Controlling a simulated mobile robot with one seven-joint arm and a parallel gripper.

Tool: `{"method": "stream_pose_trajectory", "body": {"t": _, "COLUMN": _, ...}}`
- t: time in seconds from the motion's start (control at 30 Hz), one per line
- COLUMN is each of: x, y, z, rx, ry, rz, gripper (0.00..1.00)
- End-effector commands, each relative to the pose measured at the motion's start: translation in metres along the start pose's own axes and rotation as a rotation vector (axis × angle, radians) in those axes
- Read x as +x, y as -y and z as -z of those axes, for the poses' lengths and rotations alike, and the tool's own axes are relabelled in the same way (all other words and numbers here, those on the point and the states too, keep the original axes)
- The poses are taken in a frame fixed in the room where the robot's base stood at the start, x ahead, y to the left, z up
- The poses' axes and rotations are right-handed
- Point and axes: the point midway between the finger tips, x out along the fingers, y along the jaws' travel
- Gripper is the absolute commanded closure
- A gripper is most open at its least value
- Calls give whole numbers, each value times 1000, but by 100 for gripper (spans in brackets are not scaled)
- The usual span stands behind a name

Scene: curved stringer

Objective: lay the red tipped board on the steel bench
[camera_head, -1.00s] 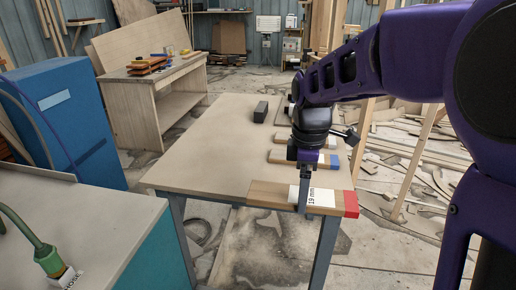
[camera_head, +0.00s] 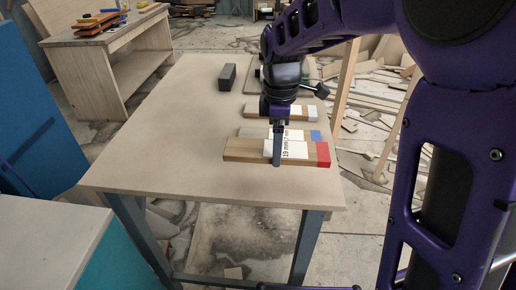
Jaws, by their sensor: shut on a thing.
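The red-tipped board (camera_head: 240,150) has a wooden body, a white label reading "19 mm" and a red right end. My gripper (camera_head: 277,158) is shut on it near the label. The board is over the front right part of the steel bench (camera_head: 165,130), which has a plain beige top and dark legs. I cannot tell whether the board touches the top or hangs just above it. It partly covers a blue-tipped board (camera_head: 316,136) right behind it.
A white-tipped board (camera_head: 309,112) and a dark block (camera_head: 228,77) lie farther back on the bench. Its left half is clear. A blue cabinet (camera_head: 30,110) and a grey-topped counter (camera_head: 45,235) stand at the left, a wooden workbench (camera_head: 110,60) behind.

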Motion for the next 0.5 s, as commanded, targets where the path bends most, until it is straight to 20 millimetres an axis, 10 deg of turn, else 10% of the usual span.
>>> {"method": "stream_pose_trajectory", "body": {"t": 0.5, "x": 66, "y": 0, "z": 0, "rx": 0, "ry": 0, "rz": 1, "gripper": 85}}
